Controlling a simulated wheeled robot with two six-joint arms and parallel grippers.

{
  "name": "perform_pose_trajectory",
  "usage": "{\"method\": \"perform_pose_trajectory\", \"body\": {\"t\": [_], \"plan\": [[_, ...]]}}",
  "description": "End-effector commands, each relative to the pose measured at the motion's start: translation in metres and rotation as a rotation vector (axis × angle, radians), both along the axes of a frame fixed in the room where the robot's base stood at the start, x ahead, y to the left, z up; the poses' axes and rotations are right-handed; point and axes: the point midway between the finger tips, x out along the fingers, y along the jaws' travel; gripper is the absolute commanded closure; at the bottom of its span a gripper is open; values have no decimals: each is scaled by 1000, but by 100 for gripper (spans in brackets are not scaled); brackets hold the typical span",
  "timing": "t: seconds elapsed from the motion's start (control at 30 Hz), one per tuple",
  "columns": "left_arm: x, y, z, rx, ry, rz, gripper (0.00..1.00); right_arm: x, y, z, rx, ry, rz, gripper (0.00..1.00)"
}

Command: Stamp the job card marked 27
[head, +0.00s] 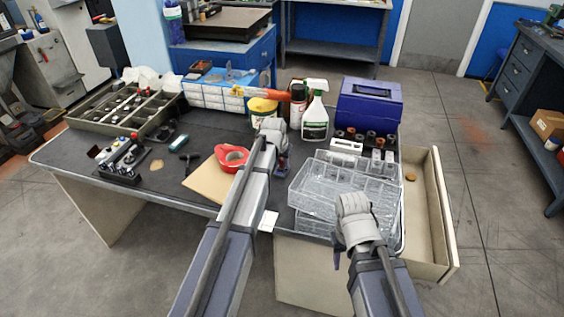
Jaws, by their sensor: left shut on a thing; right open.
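My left gripper (281,164) is over the middle of the bench, behind the red tape roll as seen from here. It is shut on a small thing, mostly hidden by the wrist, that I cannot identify. A small white card (268,221) lies at the front edge of the bench, right beside my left forearm. Any number on it is too small to read. My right gripper (338,256) is open and empty, low in front of the clear plastic boxes. I cannot make out a stamp for certain.
Clear plastic boxes (325,190) are stacked at the front right. An open drawer (436,215) juts out at the right. A spray bottle (315,118) and a blue toolbox (368,106) stand behind.

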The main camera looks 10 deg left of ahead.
Motion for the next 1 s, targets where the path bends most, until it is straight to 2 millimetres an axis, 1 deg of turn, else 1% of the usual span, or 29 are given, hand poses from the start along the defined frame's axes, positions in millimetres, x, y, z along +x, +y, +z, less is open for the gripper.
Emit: {"method": "perform_pose_trajectory", "body": {"t": [0.47, 0.57, 1.0], "plan": [[-1, 0, 1, 1, 4, -1, 100, 0, 0, 2, 0, 0, 0, 50], [-1, 0, 6, 1, 3, -1, 100, 0, 0, 7, 0, 0, 0, 50], [0, 0, 41, 0, 2, 0, 100, 0, 0, 41, 0, 0, 0, 50]]}}
